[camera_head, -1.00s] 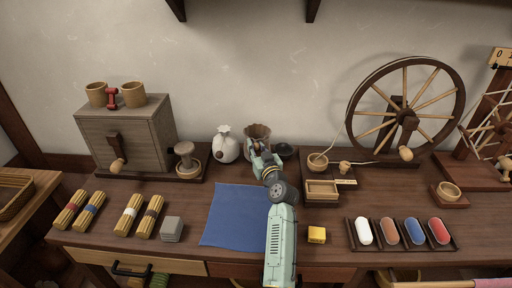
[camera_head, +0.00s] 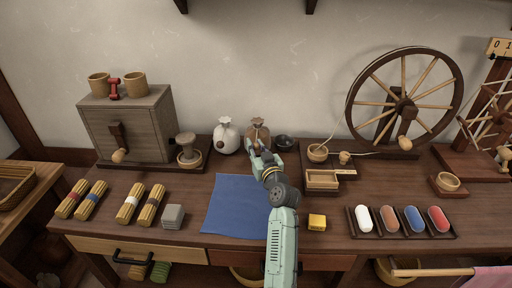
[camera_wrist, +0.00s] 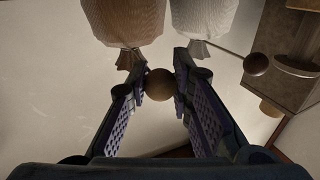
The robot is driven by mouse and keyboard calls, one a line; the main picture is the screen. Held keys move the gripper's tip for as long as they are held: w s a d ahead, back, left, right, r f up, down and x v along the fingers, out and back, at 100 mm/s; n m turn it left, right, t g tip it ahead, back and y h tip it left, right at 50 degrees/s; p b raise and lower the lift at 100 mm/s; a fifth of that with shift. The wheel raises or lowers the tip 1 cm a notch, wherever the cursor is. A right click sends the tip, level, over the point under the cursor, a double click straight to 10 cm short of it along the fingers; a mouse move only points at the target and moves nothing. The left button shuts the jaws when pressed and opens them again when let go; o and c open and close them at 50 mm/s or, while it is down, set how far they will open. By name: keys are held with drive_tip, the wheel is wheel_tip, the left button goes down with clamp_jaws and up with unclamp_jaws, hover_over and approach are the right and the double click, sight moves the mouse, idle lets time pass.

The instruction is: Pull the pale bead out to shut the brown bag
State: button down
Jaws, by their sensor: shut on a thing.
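The brown bag (camera_head: 258,136) stands at the back of the table, its neck gathered narrow under a small flared top. In the wrist view it shows upside down at the top left (camera_wrist: 126,18). My gripper (camera_head: 258,156) is in front of the bag. In the wrist view its fingertips (camera_wrist: 162,84) are closed on a round bead (camera_wrist: 159,85), which looks brown in this light. The bead is apart from the bag's neck; no cord between them can be made out. In the head view my gripper hides the bead and the bag's lower part.
A tied white bag (camera_head: 226,137) stands just left of the brown bag, and a dark bowl (camera_head: 284,142) just right. A grey wooden cabinet (camera_head: 128,129) is further left, a spinning wheel (camera_head: 404,102) right. A blue cloth (camera_head: 236,205) lies flat under my arm's left side.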

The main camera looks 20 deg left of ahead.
drive_tip(key=c, duration=1.4)
unclamp_jaws()
drive_tip(key=shift+o, duration=0.2)
drive_tip(key=v, duration=1.2)
drive_tip(key=shift+a+r, duration=0.1)
